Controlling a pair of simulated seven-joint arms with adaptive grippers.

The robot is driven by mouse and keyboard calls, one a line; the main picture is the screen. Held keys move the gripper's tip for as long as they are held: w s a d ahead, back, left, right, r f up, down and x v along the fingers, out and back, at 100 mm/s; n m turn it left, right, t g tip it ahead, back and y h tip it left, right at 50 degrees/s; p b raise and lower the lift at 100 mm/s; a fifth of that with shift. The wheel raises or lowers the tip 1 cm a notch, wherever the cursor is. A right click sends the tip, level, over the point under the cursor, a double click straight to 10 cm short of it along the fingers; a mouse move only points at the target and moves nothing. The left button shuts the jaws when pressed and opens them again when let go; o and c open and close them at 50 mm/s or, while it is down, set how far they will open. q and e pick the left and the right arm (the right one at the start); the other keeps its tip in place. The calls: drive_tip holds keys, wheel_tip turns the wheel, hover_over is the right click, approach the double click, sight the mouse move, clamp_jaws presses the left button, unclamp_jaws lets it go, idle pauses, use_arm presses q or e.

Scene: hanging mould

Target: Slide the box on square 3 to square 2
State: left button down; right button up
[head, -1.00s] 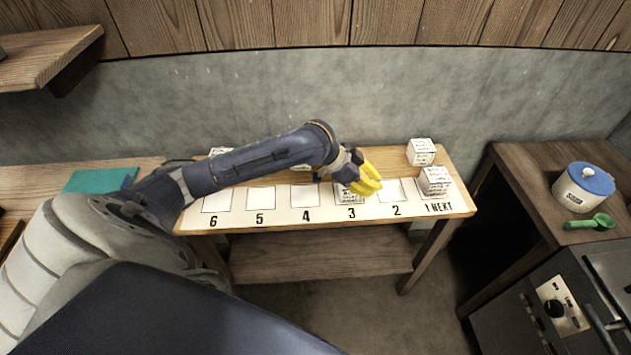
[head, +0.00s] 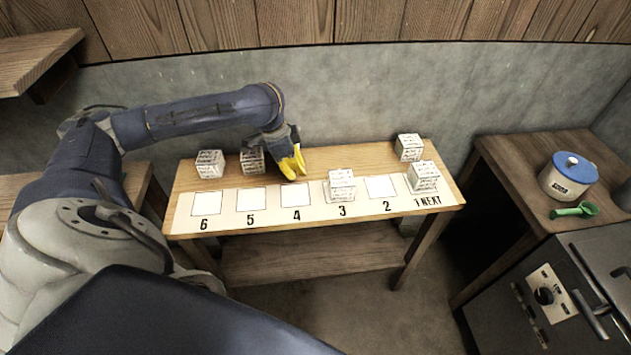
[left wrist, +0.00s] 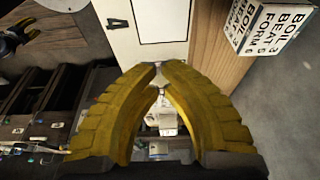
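The box (head: 342,183) on square 3 is a white cube with dark printed text, sitting upright on its square. Square 2 (head: 380,187) is bare white, just right of that box. My left gripper (head: 293,165) hangs above the strip behind square 4 (head: 297,195), left of the box and apart from it. Its yellow fingers curve in, and their tips meet in the left wrist view (left wrist: 160,66) with nothing between them. That view also shows a bare square with its numeral and a printed box (left wrist: 272,28) at upper right.
Another box (head: 423,175) stands on square 1. Boxes stand along the table's back edge at the left (head: 210,163), behind my gripper (head: 252,160), and at the right (head: 409,147). Squares 4, 5 and 6 are bare. A blue-lidded pot (head: 568,177) and green scoop (head: 574,210) are on the side counter.

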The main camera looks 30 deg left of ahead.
sight(323, 194)
use_arm(q)
drive_tip(key=x, duration=0.9)
drive_tip(key=shift+s+f, duration=0.1)
drive_tip(key=shift+f, duration=0.05)
drive_tip(key=shift+w+d+f, duration=0.25)
drive_tip(key=shift+w+d, duration=0.45)
drive_tip(key=shift+d, duration=0.05)
drive_tip(key=shift+w+d, duration=0.75)
drive_tip(key=shift+d, duration=0.05)
use_arm(e)
drive_tip(key=shift+w+a, duration=0.1)
drive_tip(key=shift+a, duration=0.15)
drive_tip(key=shift+d, duration=0.2)
